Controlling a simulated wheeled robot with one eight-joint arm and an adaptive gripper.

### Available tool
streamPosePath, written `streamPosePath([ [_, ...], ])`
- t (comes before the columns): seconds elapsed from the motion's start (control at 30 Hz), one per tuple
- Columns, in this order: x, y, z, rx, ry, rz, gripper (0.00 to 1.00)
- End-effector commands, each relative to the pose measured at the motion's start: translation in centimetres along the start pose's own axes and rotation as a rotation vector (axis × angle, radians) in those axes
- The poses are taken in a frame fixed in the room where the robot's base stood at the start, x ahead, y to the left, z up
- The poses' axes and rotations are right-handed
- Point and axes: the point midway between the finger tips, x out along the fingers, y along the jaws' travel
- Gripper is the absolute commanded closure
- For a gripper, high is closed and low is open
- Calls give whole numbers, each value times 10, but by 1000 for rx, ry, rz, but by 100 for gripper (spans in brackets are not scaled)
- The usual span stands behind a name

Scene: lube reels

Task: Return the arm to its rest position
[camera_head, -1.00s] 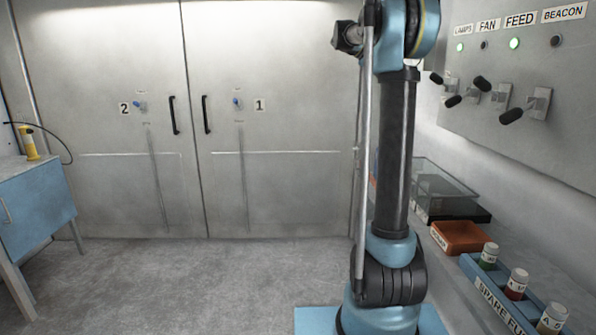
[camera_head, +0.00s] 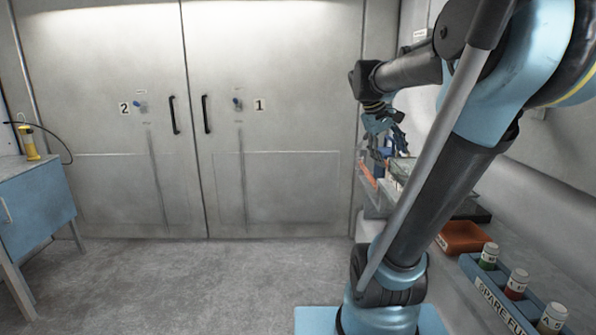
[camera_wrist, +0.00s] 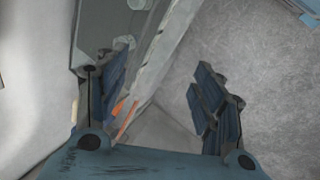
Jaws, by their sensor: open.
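My gripper (camera_head: 383,130) hangs at the end of my bent arm, right of the cabinet doors and in front of the far end of the right-hand shelf. In the wrist view my gripper (camera_wrist: 160,105) has its two blue fingers wide apart, with nothing between them. It is open and empty. My arm leans to the right from its base, with the elbow high at the upper right and the forearm reaching back to the left. The switch panel on the right wall is hidden behind my arm.
An orange-red bin (camera_head: 463,238) and a blue rack (camera_head: 490,288) with several capped vials stand on the right shelf. Two grey doors (camera_head: 270,180) close the back. A blue cabinet (camera_head: 35,205) with a yellow device (camera_head: 28,142) is at left. The floor (camera_head: 180,285) between is clear.

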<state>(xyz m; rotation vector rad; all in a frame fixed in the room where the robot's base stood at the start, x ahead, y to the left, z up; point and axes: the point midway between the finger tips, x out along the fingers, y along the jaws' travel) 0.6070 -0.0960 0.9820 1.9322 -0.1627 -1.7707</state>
Motion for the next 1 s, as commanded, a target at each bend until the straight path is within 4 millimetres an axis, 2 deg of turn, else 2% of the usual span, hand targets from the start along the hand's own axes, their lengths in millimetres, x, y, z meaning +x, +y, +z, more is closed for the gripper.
streamPosePath([
  [0.03,9,-16,14,20,10,-27,38],
  [0.3,57,-99,74,131,59,-182,38],
  [0.6,109,-187,127,251,98,-348,38],
  [0.8,128,-218,143,294,108,-408,38],
  [1.0,131,-223,146,302,110,-419,38],
])
